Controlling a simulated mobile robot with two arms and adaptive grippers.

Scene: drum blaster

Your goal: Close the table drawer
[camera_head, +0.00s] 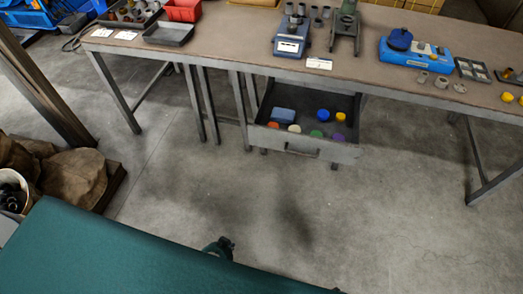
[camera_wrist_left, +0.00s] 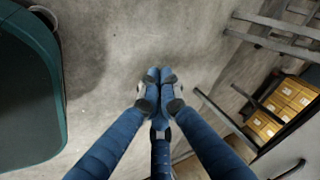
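The table drawer (camera_head: 302,146) is pulled out beneath the front edge of the long brown table (camera_head: 215,40) in the head view. Its grey front has a bar handle, and the drawer holds a blue block and several coloured round pieces. My left gripper (camera_head: 222,246) is low in the head view, well in front of the drawer and to its left, not touching it. In the left wrist view its blue fingers (camera_wrist_left: 158,88) meet at the tips with nothing seen between them. My right gripper is not in view.
A blue device (camera_head: 415,52), a microscope-like stand (camera_head: 345,30), trays and small parts stand on the table. Table legs flank the drawer. Brown sacks (camera_head: 75,178) lie at the left. The concrete floor before the drawer is clear. Yellow boxes (camera_wrist_left: 283,115) show in the wrist view.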

